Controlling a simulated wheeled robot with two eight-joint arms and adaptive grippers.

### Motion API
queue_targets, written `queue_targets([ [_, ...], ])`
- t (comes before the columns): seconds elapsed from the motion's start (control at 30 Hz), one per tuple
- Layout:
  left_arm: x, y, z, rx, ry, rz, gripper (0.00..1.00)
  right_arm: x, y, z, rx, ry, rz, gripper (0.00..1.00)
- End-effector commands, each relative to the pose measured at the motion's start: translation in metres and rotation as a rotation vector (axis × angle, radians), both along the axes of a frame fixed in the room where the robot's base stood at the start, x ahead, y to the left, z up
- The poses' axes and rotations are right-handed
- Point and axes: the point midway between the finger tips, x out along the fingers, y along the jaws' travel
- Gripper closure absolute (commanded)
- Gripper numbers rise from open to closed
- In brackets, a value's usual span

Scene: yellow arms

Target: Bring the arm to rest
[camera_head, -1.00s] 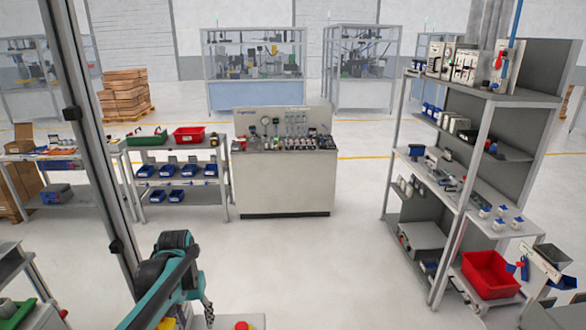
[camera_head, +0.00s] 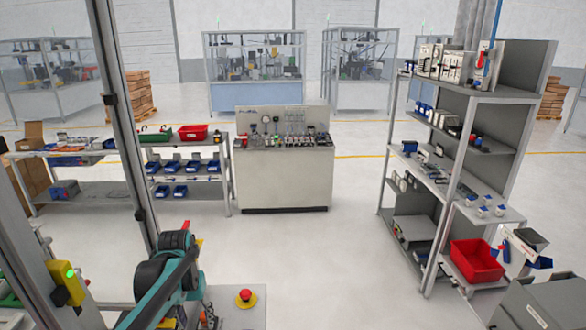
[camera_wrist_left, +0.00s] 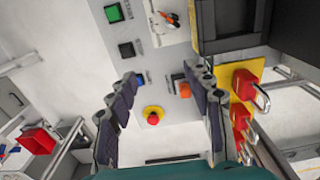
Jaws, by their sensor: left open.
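My left gripper (camera_wrist_left: 164,75) shows in the left wrist view with its two dark, jointed fingers spread apart. Nothing is between them. Below and beyond the fingers is a grey panel with a red emergency button (camera_wrist_left: 153,116) on a yellow base. In the head view my teal and black left arm reaches in at the bottom left, beside a grey panel with the red button (camera_head: 245,296). The fingers are mostly hidden there at the lower edge. My right gripper is in neither view.
A grey post (camera_head: 128,130) stands close at the left. Red padlocks (camera_wrist_left: 245,84) hang on a yellow plate near the right finger. A tall shelf (camera_head: 470,95) with a red bin (camera_head: 477,260) stands at the right. Open floor (camera_head: 330,270) lies in the middle.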

Motion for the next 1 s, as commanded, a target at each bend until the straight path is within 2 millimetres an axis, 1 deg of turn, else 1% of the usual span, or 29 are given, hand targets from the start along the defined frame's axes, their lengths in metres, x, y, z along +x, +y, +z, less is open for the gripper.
queue_targets([
  [0.03, -0.002, -0.001, -0.004, 0.001, -0.006, -0.001, 0.49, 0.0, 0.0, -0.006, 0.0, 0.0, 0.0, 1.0],
  [0.27, -0.012, -0.007, -0.012, 0.007, -0.044, -0.004, 0.49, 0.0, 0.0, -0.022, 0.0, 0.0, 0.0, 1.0],
  [0.37, -0.019, -0.011, -0.017, 0.009, -0.067, -0.007, 0.49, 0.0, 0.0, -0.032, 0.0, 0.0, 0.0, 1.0],
  [0.57, -0.04, -0.022, -0.037, 0.017, -0.139, -0.015, 0.49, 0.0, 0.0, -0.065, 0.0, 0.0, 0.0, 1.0],
  [0.63, -0.051, -0.027, -0.048, 0.02, -0.174, -0.018, 0.49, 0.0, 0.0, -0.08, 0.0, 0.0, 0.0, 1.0],
  [0.67, -0.056, -0.029, -0.054, 0.021, -0.192, -0.019, 0.49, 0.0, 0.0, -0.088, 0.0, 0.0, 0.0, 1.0],
  [0.77, -0.077, -0.039, -0.08, 0.025, -0.261, -0.026, 0.49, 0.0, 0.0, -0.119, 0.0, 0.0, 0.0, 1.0],
  [0.8, -0.088, -0.043, -0.093, 0.026, -0.295, -0.029, 0.49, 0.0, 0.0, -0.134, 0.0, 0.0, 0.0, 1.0],
  [0.87, -0.103, -0.049, -0.115, 0.028, -0.348, -0.035, 0.49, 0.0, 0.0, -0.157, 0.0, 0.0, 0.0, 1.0],
  [0.9, -0.113, -0.053, -0.13, 0.028, -0.384, -0.038, 0.49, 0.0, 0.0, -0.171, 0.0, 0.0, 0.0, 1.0],
  [1.0, -0.135, -0.061, -0.165, 0.026, -0.465, -0.044, 0.49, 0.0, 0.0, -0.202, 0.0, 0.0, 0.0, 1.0],
])
